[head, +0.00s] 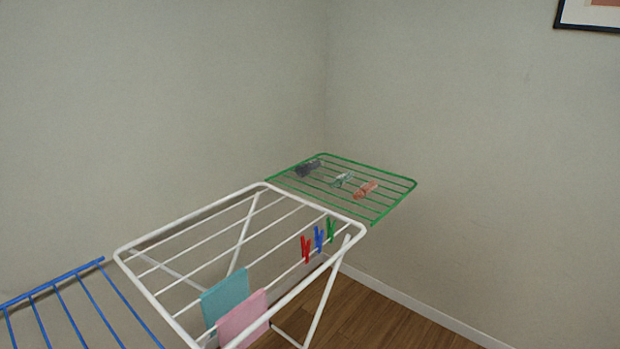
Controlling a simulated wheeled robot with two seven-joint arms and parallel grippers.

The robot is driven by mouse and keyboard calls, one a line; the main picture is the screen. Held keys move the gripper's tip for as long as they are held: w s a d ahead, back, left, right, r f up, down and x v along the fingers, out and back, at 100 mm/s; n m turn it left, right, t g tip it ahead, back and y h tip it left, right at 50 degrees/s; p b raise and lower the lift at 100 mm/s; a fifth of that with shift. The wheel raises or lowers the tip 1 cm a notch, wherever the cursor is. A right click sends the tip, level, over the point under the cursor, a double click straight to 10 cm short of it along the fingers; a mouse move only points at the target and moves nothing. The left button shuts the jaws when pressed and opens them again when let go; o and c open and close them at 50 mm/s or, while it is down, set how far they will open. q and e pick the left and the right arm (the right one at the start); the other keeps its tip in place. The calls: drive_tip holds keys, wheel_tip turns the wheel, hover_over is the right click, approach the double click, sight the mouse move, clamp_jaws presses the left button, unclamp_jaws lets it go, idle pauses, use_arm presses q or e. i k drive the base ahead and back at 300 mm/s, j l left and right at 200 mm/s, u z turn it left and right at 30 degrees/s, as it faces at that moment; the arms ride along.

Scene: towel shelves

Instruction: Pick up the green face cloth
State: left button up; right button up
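A teal-green cloth (227,297) hangs over a rail of the white drying rack (190,215) in the head view, near the bottom. A pink cloth (243,319) hangs just right of it and partly in front. A small pale green item (341,180) lies on the green wire rack (395,199) at the back, between a dark item (308,168) and a salmon-red item (365,190). These three are too small to tell whether they are cloths. Neither of my grippers is in view.
Red (305,249), blue (319,238) and green (331,230) clothespins are clipped to a rail of the white rack. A blue wire rack (75,305) is at the lower left. Walls stand close behind. Wooden floor (375,322) shows at the lower right.

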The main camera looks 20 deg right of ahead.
sight(338, 181)
drive_tip(key=l+u, duration=0.35)
drive_tip(key=l, duration=0.6)
drive_tip(key=l+u, duration=0.4)
drive_tip(key=l, duration=1)
drive_tip(key=k+l, duration=0.15)
drive_tip(key=l, duration=0.4)
drive_tip(key=l+u, duration=0.1)
drive_tip(key=l, duration=0.4)
drive_tip(key=k+l, duration=0.15)
drive_tip(key=l, duration=0.35)
drive_tip(key=k+l, duration=0.1)
drive_tip(key=l, duration=0.45)
drive_tip(key=k+l, duration=0.1)
drive_tip(key=l, duration=0.4)
drive_tip(key=l+u, duration=0.1)
drive_tip(key=l, duration=0.4)
drive_tip(key=k, duration=0.05)
